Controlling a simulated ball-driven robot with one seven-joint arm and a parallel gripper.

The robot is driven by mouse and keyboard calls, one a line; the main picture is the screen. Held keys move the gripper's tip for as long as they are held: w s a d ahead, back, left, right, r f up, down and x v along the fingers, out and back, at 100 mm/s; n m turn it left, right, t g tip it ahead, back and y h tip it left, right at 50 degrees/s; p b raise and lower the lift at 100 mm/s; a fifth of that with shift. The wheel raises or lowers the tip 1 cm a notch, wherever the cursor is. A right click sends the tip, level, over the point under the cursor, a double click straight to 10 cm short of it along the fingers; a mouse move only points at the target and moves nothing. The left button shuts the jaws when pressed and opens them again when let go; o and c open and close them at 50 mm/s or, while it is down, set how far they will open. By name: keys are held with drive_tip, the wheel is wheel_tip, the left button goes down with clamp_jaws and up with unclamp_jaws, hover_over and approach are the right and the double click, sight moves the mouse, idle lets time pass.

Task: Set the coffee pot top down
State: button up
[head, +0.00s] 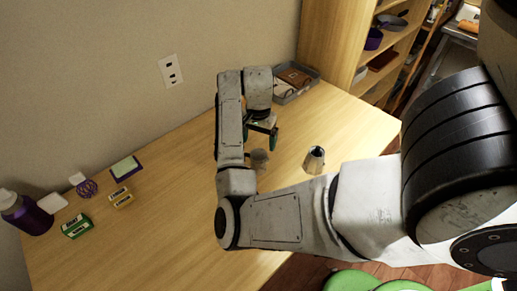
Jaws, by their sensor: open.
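My gripper (264,132) points down over the table (345,125) in the middle of the head view, with dark, green-tinged fingers. It is open, and I see nothing held in it. A small grey, cup-like piece (260,158) is on the table just below the gripper, partly hidden by my arm. A shiny faceted metal piece (314,160) with a dark opening stands to the right of the gripper, apart from it. These look like coffee pot parts, but I cannot tell for sure which is the top.
A grey tray (291,97) with brown items is at the back. A purple bottle (25,213), green box (76,227), small yellowish box (121,198) and note pad (125,168) are at the left. A wooden shelf (325,40) stands behind. Table right of the metal piece is clear.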

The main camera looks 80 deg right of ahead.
wheel_tip(320, 180, up, 6)
drive_tip(key=p, duration=0.2)
drive_tip(key=s+a+f+n, duration=0.2)
drive_tip(key=a+n, duration=0.4)
drive_tip(key=a, duration=0.3)
drive_tip(key=s+a+f+n, duration=0.2)
drive_tip(key=a+f+n, duration=0.3)
drive_tip(key=a, duration=0.5)
drive_tip(key=s+a+f+n+t, duration=0.1)
drive_tip(key=a+f+n, duration=0.3)
drive_tip(key=a+n, duration=0.4)
drive_tip(key=shift+s+a+f, duration=0.2)
drive_tip(key=shift+s+a, duration=0.3)
drive_tip(key=shift+a, duration=0.55)
